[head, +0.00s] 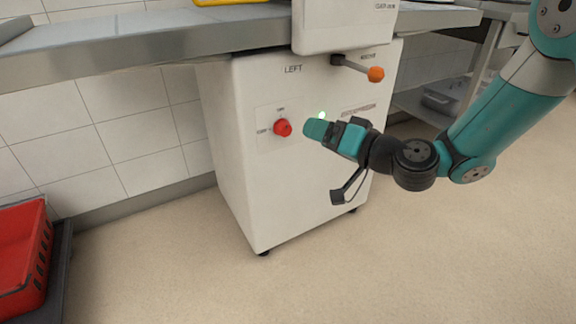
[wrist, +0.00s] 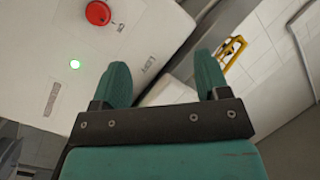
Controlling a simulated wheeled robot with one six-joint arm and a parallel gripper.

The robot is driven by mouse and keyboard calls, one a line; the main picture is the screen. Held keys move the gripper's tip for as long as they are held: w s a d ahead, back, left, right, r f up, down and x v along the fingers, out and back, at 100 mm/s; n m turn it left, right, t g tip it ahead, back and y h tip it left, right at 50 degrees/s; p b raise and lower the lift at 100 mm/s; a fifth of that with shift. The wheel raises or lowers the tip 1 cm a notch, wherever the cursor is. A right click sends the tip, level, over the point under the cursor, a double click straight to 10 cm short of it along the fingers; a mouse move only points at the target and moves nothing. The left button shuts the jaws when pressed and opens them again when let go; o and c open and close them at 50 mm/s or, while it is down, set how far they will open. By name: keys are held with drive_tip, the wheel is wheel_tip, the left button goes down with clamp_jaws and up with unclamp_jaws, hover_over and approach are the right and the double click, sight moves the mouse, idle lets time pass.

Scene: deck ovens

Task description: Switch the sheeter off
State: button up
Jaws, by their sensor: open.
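The sheeter (head: 290,190) is a white cabinet standing on small feet, with "LEFT" printed on its front. A red rotary switch (head: 283,127) sits on a small labelled plate; it also shows in the wrist view (wrist: 98,13) at the top. My gripper (head: 318,128) is just right of the red switch, in front of the cabinet. In the wrist view my gripper (wrist: 163,80) is open with nothing between its fingers.
A lever with an orange knob (head: 375,74) sticks out above my gripper. A steel counter (head: 130,48) runs along the wall. A red crate (head: 25,255) stands at the left. The floor in front of the cabinet is clear.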

drive_tip(key=w+d+f+m+t+h+b, duration=0.1)
drive_tip(key=w+f+m+t+b, duration=0.1)
drive_tip(key=f, duration=0.3)
drive_tip(key=w+d+f+m+t+h+b, duration=0.1)
drive_tip(key=w+d+f+b, duration=0.1)
drive_tip(key=f, duration=0.3)
drive_tip(key=p, duration=0.2)
approach(287, 131)
drive_tip(key=shift+m, duration=0.3)
drive_tip(key=x, duration=0.9)
drive_tip(key=shift+w+a, duration=0.15)
drive_tip(key=shift+w, duration=0.1)
drive_tip(key=c, duration=0.9)
